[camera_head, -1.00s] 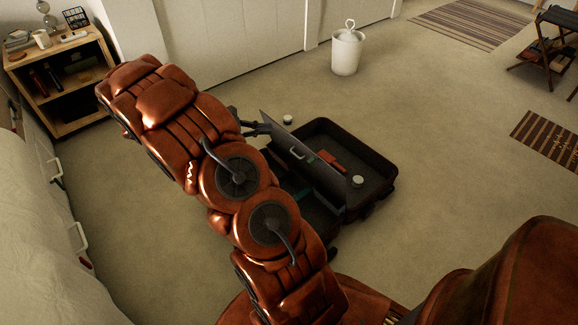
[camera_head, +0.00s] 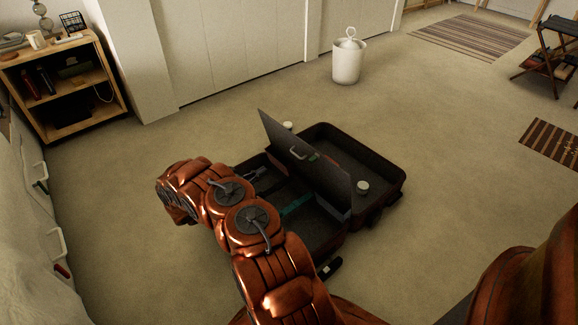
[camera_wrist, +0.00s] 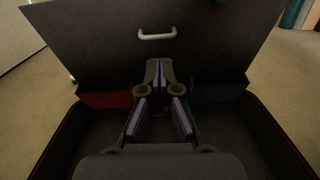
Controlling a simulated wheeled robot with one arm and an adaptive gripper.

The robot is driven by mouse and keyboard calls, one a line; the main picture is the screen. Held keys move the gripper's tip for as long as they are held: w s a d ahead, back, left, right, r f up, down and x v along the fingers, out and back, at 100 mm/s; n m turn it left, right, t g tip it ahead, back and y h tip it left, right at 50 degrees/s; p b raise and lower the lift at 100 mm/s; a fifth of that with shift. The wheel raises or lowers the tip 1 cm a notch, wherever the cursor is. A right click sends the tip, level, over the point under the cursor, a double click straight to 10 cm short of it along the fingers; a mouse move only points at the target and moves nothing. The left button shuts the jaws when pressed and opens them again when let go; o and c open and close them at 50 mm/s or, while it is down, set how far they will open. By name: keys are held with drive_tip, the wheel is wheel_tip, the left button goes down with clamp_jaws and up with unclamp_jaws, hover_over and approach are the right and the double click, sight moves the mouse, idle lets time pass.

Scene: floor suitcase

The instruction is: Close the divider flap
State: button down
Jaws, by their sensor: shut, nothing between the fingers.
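The divider flap (camera_head: 305,160) is a dark panel with a pale handle (camera_head: 298,153). It stands raised, roughly upright, between the two halves of the open dark suitcase (camera_head: 385,180). My gripper (camera_head: 258,173) is low over the left half, on the flap's left side, partly hidden by my arm. In the wrist view the flap (camera_wrist: 90,45) fills the upper part, with its handle (camera_wrist: 157,34) near the top. My gripper (camera_wrist: 156,68) points at the flap just below the handle, shut and empty. I cannot tell whether it touches the flap.
A teal item (camera_head: 296,205) lies in the left half. A white round object (camera_head: 362,186) is at the right half, near the flap's front end, and another (camera_head: 288,126) is behind the flap. A white bin (camera_head: 347,62) stands farther back.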

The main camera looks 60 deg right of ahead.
drive_tip(key=f+b+x, duration=0.2)
drive_tip(key=b+x, duration=0.3)
drive_tip(key=x, duration=0.9)
drive_tip(key=shift+w+n+t, duration=0.3)
drive_tip(key=shift+w, duration=0.1)
drive_tip(key=shift+d+r, duration=0.1)
drive_tip(key=shift+d, duration=0.05)
